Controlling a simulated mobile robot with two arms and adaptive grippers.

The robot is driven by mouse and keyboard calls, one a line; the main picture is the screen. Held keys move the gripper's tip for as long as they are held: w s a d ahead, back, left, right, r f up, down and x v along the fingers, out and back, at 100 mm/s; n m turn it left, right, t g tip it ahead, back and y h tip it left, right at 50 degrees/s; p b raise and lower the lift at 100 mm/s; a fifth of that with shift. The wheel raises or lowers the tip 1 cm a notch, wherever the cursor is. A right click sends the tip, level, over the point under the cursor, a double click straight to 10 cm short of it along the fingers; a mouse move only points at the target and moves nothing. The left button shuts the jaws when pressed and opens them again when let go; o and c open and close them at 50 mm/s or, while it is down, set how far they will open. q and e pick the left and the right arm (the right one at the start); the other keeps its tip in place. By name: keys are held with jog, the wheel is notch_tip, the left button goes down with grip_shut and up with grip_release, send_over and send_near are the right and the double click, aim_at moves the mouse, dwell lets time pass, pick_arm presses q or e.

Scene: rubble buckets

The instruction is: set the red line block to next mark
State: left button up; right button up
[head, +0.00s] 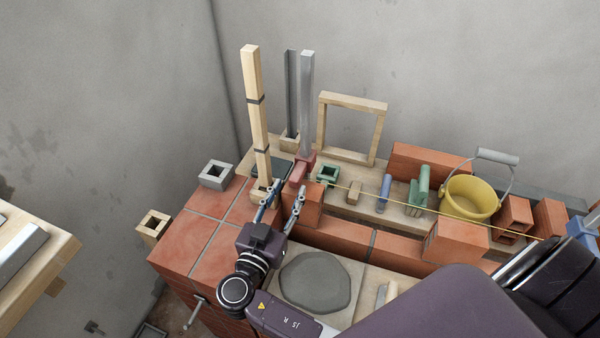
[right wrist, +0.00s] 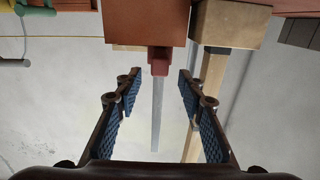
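The red line block (head: 302,169) sits low on an upright grey metal post (head: 307,105), at the brick corner. It also shows in the right wrist view (right wrist: 160,62), centred between my fingers and beyond their tips. My right gripper (head: 287,190) is open and empty, just in front of the block. A wooden staff (head: 256,120) with dark bands stands left of the post. A thin yellow line (head: 440,212) runs from near the red block to the right, toward a blue block (head: 584,228) at the picture edge. Marks on the metal post are too small to tell. My left gripper is out of view.
Brick courses (head: 340,235) run to the right. A mortar board (head: 315,287) lies below my gripper. Behind stand a wooden frame (head: 321,130), a green block (head: 327,174), a blue-handled tool (head: 384,190) and a yellow bucket (head: 470,197). A grey block (head: 216,175) sits left.

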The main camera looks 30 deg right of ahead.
aim_at(293, 181)
jog(key=p+x, duration=0.2)
jog(key=x, duration=0.4)
jog(key=shift+r, duration=0.2)
jog(key=shift+w+d+f, duration=0.1)
jog(key=shift+w+d, duration=0.3)
jog(key=shift+d, duration=0.05)
grip_shut()
